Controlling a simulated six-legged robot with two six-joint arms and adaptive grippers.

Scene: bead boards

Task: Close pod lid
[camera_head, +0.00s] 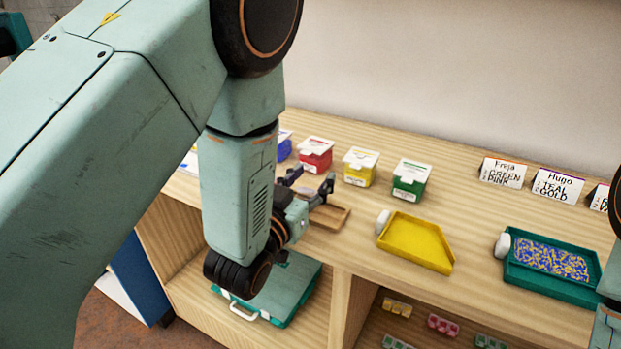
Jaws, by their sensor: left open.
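Several small pods with white lids stand in a row along the back of the wooden counter: a blue one (284,150) partly hidden by my arm, a red one (316,160), a yellow one (358,176) and a green one (407,188). The white lids lie over the pod tops; whether each is fully shut is too small to tell. My left gripper (309,183) is open, with its fingers spread, in front of the red pod and above the counter. I see nothing between the fingers. My right gripper is not in view.
A wooden block or board (330,217) lies just beside my left gripper. A yellow tray (415,242) and a teal tray of beads (520,280) lie to the right. Name cards (503,172) stand behind. A teal case (292,290) sits on the shelf below.

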